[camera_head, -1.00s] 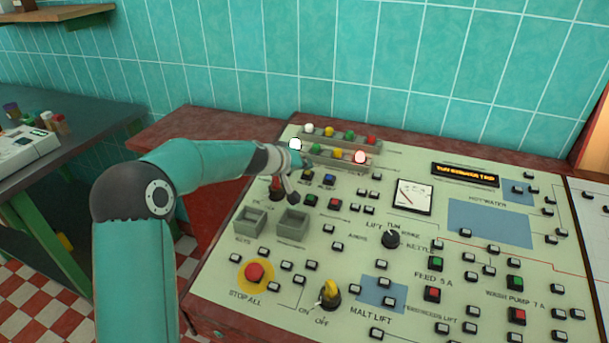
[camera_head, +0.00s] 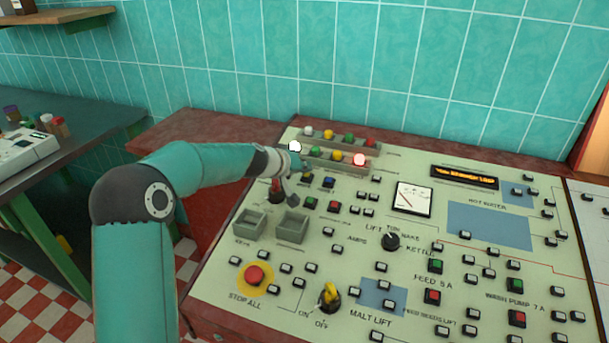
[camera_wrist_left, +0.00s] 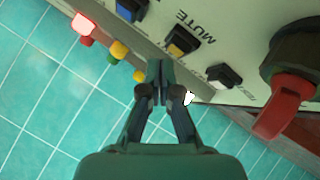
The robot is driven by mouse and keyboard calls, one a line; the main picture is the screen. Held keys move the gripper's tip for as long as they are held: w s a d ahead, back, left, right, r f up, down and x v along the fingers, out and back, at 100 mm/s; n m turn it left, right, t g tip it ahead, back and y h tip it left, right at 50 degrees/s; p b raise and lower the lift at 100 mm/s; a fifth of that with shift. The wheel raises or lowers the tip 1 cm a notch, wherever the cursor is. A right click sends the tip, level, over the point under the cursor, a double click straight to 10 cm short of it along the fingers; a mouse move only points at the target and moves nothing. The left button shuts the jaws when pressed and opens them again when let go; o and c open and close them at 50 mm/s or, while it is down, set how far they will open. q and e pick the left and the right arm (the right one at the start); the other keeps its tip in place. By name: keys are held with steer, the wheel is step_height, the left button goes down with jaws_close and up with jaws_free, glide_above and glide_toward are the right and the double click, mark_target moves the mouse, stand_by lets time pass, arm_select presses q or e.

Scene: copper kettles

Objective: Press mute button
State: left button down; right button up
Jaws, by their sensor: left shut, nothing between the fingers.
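The mute button is a small yellow-topped button in a black housing (camera_wrist_left: 183,42), beside the printed word MUTE in the left wrist view. In the head view the yellow button (camera_head: 307,176) is just right of my left gripper (camera_head: 292,195). My left gripper (camera_wrist_left: 155,68) is shut and empty. In the wrist view its fingertips appear just short of the yellow button, over the panel's edge strip; I cannot tell their height or any contact. My right gripper is not in view.
A blue button (camera_wrist_left: 130,8) and a white button (camera_wrist_left: 222,76) flank the yellow one. A red-handled switch (camera_wrist_left: 290,105) is close by. Rows of coloured lamps (camera_head: 337,156) line the panel's back. Grey bins (camera_head: 291,227) and a red STOP ALL button (camera_head: 254,275) are nearer the front.

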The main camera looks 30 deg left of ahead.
arm_select(q)
steer(key=shift+f, duration=0.15)
steer(key=shift+w+f+b, duration=0.15)
steer(key=shift+f+b, duration=0.1)
steer(key=shift+b, duration=0.15)
steer(key=shift+f+b, duration=0.35)
steer(key=shift+b, duration=0.05)
stand_by(0.5)
steer(key=shift+r, duration=0.1)
steer(key=shift+r+p, duration=0.55)
steer(key=shift+r, duration=0.15)
steer(key=shift+r, duration=0.1)
steer(key=r+p, duration=0.1)
steer(key=r, duration=0.1)
steer(key=s+r+p, duration=0.1)
steer(key=r+p, duration=0.1)
steer(key=shift+s+d+r, duration=0.1)
steer(key=shift+d+r, duration=0.05)
steer(key=shift+r, duration=0.2)
stand_by(0.9)
